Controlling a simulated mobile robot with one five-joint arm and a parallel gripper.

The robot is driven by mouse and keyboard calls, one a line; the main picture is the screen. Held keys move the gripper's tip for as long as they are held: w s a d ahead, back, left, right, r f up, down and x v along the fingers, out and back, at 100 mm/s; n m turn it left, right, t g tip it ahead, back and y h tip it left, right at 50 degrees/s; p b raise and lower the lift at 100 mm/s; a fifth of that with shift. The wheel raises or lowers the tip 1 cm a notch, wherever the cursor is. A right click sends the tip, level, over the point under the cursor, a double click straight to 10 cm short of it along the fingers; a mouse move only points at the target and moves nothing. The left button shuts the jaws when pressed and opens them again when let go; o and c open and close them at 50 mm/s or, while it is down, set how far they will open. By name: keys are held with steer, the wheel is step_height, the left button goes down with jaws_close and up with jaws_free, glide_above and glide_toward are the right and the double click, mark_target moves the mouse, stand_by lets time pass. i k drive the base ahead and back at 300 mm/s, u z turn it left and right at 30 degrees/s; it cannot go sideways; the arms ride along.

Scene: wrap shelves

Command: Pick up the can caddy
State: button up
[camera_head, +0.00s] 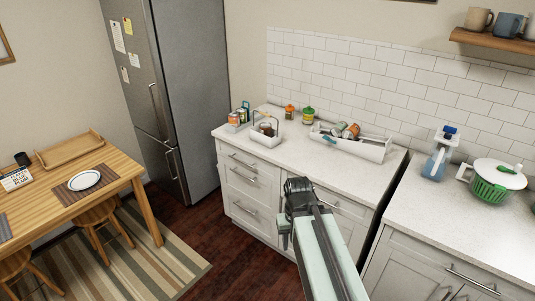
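A small white carrier with a raised dark handle (262,139) stands on the left part of the white counter and holds small items; it looks like the can caddy. A group of colourful can-like items (237,120) stands just left of it, too small to tell whether they share a holder. My gripper (297,187) is at the end of my arm, in front of the counter and lower right of the carrier in the picture. It is apart from the carrier. Its fingers are not clear, so I cannot tell open from shut.
A long white tray (372,151) with cans and other items lies along the counter back. Two jars (308,115) stand between. A blue-and-white dispenser (438,156) and a green-and-white colander (490,187) are at right. The fridge (185,95) is left; counter front is clear.

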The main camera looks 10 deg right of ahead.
mark_target(255, 135)
steer(key=z, duration=0.2)
steer(key=i, duration=1.1)
steer(key=u, duration=0.65)
steer(key=i, duration=0.55)
steer(key=u, duration=0.5)
steer(key=k, duration=0.7)
steer(key=u, duration=0.2)
steer(key=i, duration=0.7)
steer(key=z, duration=0.1)
